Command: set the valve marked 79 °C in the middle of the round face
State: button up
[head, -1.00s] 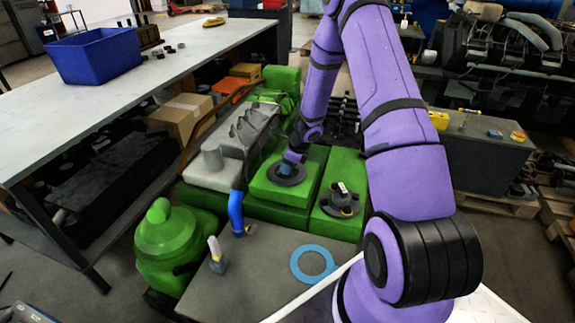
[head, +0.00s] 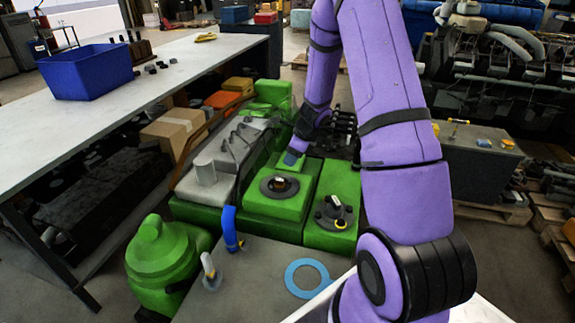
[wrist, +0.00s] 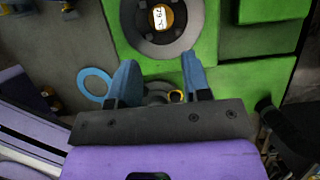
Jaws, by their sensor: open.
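The valve marked 79 °C (wrist: 160,17) stands in the middle of the dark round face (wrist: 139,38), as far as the wrist view shows; its top edge is cut off there. In the head view the valve (head: 279,184) is small, inside the round face (head: 265,190) on a green block. My gripper (wrist: 158,60) is open, with two blue fingers and nothing between them. It is apart from the valve, and in the head view (head: 291,159) it is behind the face.
A second dark round fitting with a pale-tagged piece (head: 336,207) is on the green block to the right. A blue ring (head: 291,281), a blue bent pipe (head: 230,230) and a green tank (head: 160,262) are in front. A blue bin (head: 88,75) stands on the left bench.

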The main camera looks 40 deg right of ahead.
jog(key=s+a+r+n, duration=0.4)
jog(key=a+r+n, duration=0.25)
jog(key=r, duration=0.55)
jog(key=s+a+r+n, duration=0.4)
jog(key=a+r+n, duration=0.25)
jog(key=r, duration=0.45)
jog(key=s+a+r+n+h, duration=0.1)
jog(key=s+r+n, duration=0.2)
jog(key=s+n, duration=0.2)
jog(key=s+a+r+n+t+h, duration=0.1)
jog(key=s+r+n, duration=0.3)
jog(key=s, duration=0.6)
jog(key=s+a+r+n, duration=0.3)
jog(key=s+n, duration=0.3)
jog(key=s, duration=0.2)
jog(key=shift+r+t+h, duration=0.3)
jog(key=shift+r+h, duration=0.1)
